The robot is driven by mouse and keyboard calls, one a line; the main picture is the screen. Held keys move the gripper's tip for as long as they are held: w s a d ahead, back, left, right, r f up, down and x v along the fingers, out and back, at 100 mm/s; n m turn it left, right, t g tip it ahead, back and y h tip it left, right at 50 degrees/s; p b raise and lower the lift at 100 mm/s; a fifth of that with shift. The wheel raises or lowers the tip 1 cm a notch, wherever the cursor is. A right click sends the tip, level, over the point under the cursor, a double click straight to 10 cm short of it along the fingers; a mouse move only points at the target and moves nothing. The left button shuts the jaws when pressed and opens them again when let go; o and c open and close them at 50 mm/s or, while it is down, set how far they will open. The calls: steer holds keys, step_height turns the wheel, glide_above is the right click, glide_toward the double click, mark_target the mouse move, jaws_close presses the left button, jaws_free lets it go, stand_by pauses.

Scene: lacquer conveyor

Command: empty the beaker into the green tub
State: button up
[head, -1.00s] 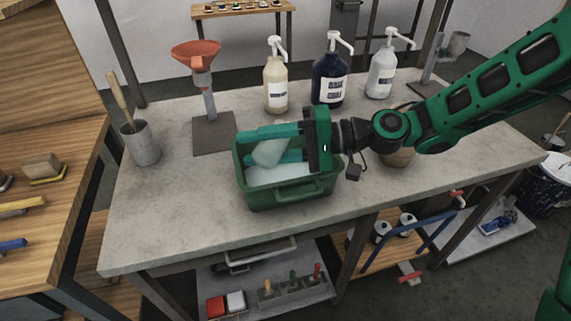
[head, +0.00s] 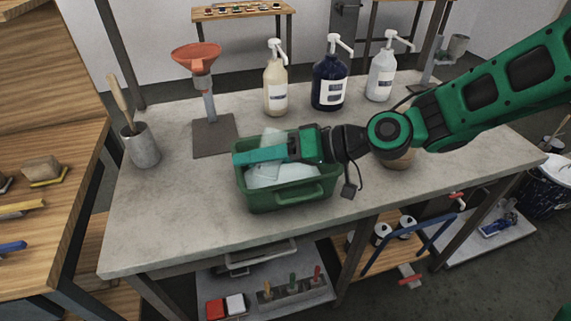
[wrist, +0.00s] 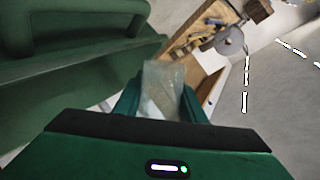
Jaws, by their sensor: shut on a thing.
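The green tub (head: 290,196) stands on the grey worktop, with pale whitish contents visible inside. My gripper (head: 262,154) is over the tub, its fingers pointing left. It is shut on the translucent beaker (head: 271,137), which is partly hidden behind the fingers in the head view. In the wrist view the beaker (wrist: 166,82) shows between the fingertips, and the tub (wrist: 70,60) fills the upper left. The beaker appears tilted over the tub. I cannot tell whether anything is left in it.
An orange funnel on a stand (head: 197,58), a metal cup with a wooden-handled tool (head: 141,147), and three pump bottles, cream (head: 276,88), dark blue (head: 329,82) and white (head: 381,78), stand behind and beside the tub. The worktop's front left (head: 170,225) is clear.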

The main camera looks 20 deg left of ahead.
mark_target(258, 172)
steer(key=shift+s+a+f+n+t+h+b, duration=0.1)
steer(key=shift+s+n+t+b, duration=0.4)
steer(key=shift+n+t, duration=0.35)
steer(key=shift+s+a+f+n+t+h+b, duration=0.1)
steer(key=shift+s+n+t+b, duration=0.4)
steer(key=shift+n, duration=0.6)
steer(key=shift+s+n+t+h+b, duration=0.1)
steer(key=shift+s+n+t+b, duration=0.35)
steer(key=shift+n+t, duration=0.4)
